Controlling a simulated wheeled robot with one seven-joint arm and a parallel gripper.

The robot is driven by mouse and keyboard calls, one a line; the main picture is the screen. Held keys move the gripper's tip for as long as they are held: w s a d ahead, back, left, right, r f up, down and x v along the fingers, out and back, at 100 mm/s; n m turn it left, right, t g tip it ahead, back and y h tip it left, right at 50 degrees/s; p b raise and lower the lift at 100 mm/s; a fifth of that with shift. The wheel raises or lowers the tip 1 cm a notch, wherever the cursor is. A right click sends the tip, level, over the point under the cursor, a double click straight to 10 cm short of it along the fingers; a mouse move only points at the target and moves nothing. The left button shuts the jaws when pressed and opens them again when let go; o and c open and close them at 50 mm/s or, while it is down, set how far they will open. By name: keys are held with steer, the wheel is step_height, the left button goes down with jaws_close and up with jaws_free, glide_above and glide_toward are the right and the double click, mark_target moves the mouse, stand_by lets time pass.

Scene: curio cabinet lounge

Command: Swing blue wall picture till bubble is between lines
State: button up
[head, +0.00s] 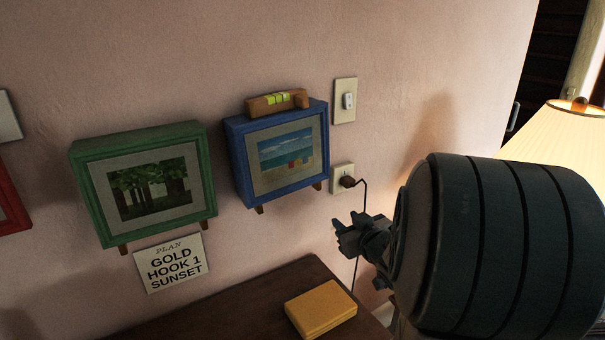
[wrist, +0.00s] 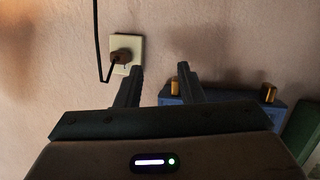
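The blue wall picture (head: 234,158), a deep blue frame around a beach scene, hangs on the wall right of the green picture. A wooden spirit level (head: 259,106) with a yellow-green vial (head: 278,99) lies along its top edge. Dark lines show on the vial, but the bubble is too small to place. My gripper (head: 342,232) is open and empty, below and right of the blue picture and apart from it. In the wrist view my gripper (wrist: 160,68) has its fingers spread, with part of the blue picture (wrist: 270,108) beyond the right finger.
A socket (head: 338,183) with a brown plug (head: 348,182) and hanging cord is close to my gripper. A light switch (head: 346,101) is above. The green picture (head: 82,192), a plan card (head: 170,262), a yellow box (head: 320,308) on a dark cabinet and a lamp (head: 560,130) surround.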

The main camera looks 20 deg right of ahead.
mark_target(320, 187)
step_height(320, 187, up, 4)
steer(key=s+n+t+y+p, duration=0.1)
steer(key=s+t+y+p, duration=0.1)
steer(key=y, duration=0.2)
steer(key=shift+n, duration=0.3)
steer(key=w+a, duration=0.1)
steer(key=w, duration=0.3)
steer(key=w+a, duration=0.1)
steer(key=w, duration=0.4)
steer(key=w+a, duration=0.1)
steer(key=w, duration=0.4)
steer(key=shift+r+p, duration=0.15)
steer(key=shift+p, duration=0.15)
jaws_close()
